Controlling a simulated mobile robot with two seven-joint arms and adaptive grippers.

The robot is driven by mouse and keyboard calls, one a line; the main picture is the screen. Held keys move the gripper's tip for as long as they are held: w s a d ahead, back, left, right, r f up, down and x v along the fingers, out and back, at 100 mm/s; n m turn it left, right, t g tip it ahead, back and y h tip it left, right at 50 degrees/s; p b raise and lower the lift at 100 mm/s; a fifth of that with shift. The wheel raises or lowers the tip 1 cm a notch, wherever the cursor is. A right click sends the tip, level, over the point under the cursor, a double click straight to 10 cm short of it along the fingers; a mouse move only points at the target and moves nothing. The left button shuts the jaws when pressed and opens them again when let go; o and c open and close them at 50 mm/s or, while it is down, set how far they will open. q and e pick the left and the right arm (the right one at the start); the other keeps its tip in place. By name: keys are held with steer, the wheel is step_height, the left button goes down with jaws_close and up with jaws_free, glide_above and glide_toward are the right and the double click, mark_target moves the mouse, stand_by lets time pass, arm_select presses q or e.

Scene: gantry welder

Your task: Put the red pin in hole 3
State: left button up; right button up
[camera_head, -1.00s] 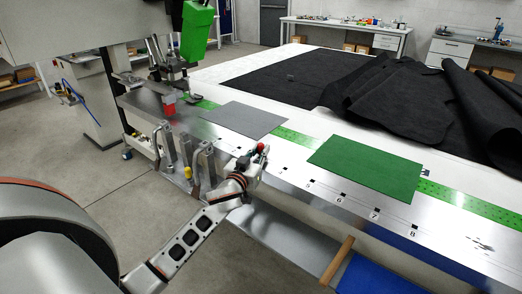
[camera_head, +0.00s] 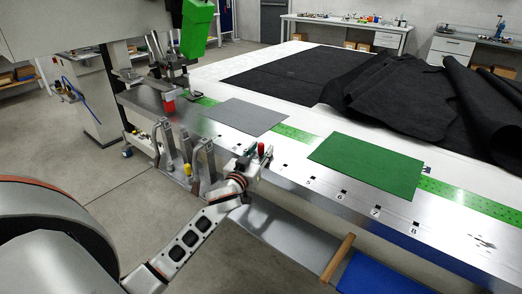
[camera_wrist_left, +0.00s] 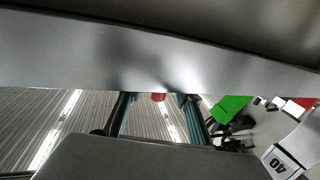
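The red pin (camera_head: 261,150) stands roughly upright at the near edge of the steel table, to the left of the hole labelled 5. Its end shows as a small red spot in the left wrist view (camera_wrist_left: 158,97). My left gripper (camera_head: 257,157) is at the pin, its fingers spread on either side with a gap to it. Hole 3 itself and the pin's lower end are hidden by the gripper and the table edge, so I cannot tell how deep the pin sits. My right gripper is not in view.
The steel table (camera_head: 290,171) has a row of numbered holes along its near edge. A grey sheet (camera_head: 245,116) and a green sheet (camera_head: 368,166) lie on it. Upright metal clamps (camera_head: 185,153) stand left of my gripper. Black fabric (camera_head: 400,100) lies behind.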

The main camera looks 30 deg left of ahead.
arm_select(q)
steer(key=s+d, duration=0.2)
steer(key=s, duration=0.9)
steer(key=shift+s, duration=0.25)
